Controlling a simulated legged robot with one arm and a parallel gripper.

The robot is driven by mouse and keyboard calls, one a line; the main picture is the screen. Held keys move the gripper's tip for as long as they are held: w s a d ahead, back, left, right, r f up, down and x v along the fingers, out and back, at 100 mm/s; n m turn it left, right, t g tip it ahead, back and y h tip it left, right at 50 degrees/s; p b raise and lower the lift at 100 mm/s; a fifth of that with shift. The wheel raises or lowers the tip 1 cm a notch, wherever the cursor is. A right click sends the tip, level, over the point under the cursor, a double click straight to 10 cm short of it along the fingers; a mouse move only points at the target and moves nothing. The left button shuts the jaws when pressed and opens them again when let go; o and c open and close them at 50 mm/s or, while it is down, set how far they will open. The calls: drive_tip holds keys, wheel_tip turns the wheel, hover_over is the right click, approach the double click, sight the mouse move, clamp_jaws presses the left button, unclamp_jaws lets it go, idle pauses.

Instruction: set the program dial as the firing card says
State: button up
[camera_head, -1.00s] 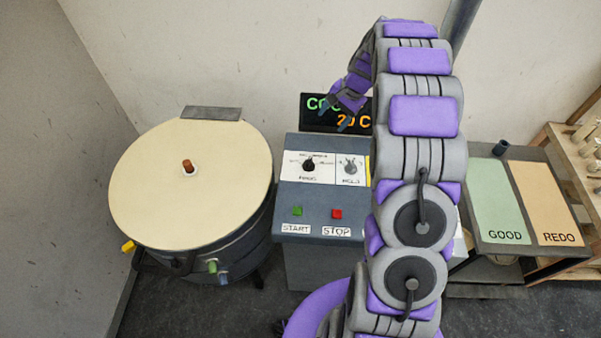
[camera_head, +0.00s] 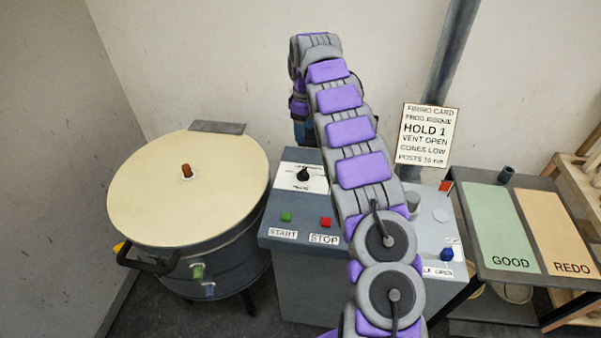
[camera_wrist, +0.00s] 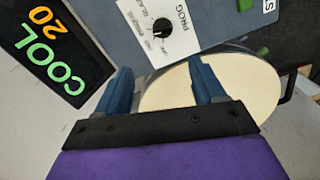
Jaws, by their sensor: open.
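The black program dial (camera_head: 303,175) sits on a white PROG plate on the grey control box, left of my arm. In the wrist view the dial (camera_wrist: 161,26) lies beyond my fingertips, with small labels around it; its setting is too small to read surely. My gripper (camera_wrist: 160,72) is open and empty, apart from the dial. In the head view my gripper (camera_head: 304,130) hangs above and behind the plate, partly hidden by my arm. The firing card (camera_head: 431,135) on the back wall appears to read PROG BISQUE, HOLD 1, VENT OPEN, CONES LOW; its last line is unclear.
A green START button (camera_head: 286,216) and red STOP button (camera_head: 326,223) sit below the dial. The round kiln (camera_head: 200,180) stands left. A display (camera_wrist: 55,50) reads COOL 20. My arm hides the HOLD dial. GOOD (camera_head: 500,225) and REDO (camera_head: 556,230) areas lie right.

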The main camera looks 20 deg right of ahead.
sight(303, 169)
wheel_tip(303, 169, down, 16)
drive_tip(key=shift+a+r+b, duration=0.1)
drive_tip(key=shift+b, duration=1)
drive_tip(key=shift+a+f, duration=0.25)
drive_tip(key=shift+f, duration=0.25)
drive_tip(key=shift+c, duration=0.3)
drive_tip(key=shift+d, duration=0.1)
drive_tip(key=c, duration=1)
drive_tip(key=shift+r+m+p, duration=0.2)
drive_tip(key=shift+m+p, duration=0.15)
drive_tip(key=shift+m, duration=0.15)
drive_tip(key=shift+f+m, duration=0.1)
drive_tip(key=shift+m, duration=0.2)
